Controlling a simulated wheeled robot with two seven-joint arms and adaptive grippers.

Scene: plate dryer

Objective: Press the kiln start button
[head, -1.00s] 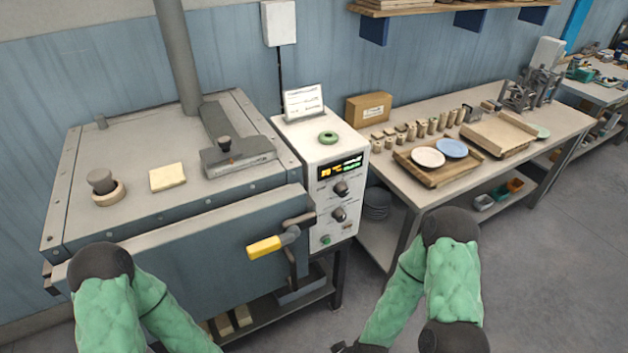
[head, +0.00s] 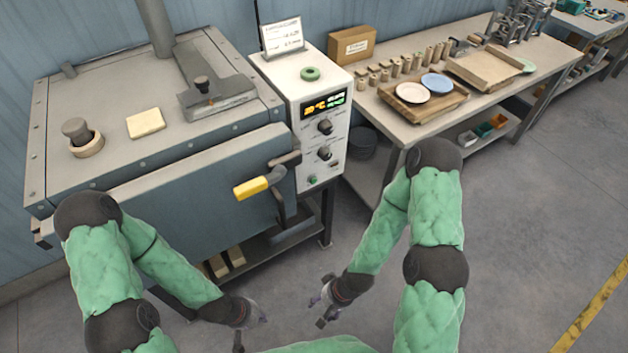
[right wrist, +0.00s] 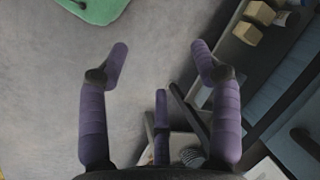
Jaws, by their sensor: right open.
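The kiln (head: 170,190) stands at left in the head view, its door handle with a yellow grip (head: 252,187) at the front. The white control box (head: 300,100) stands against its right side, with a lit display, dark knobs and a small green button (head: 312,180) low on its front. My right gripper (head: 318,311) is open and empty, low in the middle, below and apart from the panel. Its spread purple fingers show in the right wrist view (right wrist: 160,62). My left gripper (head: 251,331) is low, left of the right one, with fingers apart and empty.
A table (head: 400,130) with plates and small cylinders stands at right. The kiln handle juts out left of the panel. The floor (head: 500,240) at right is clear.

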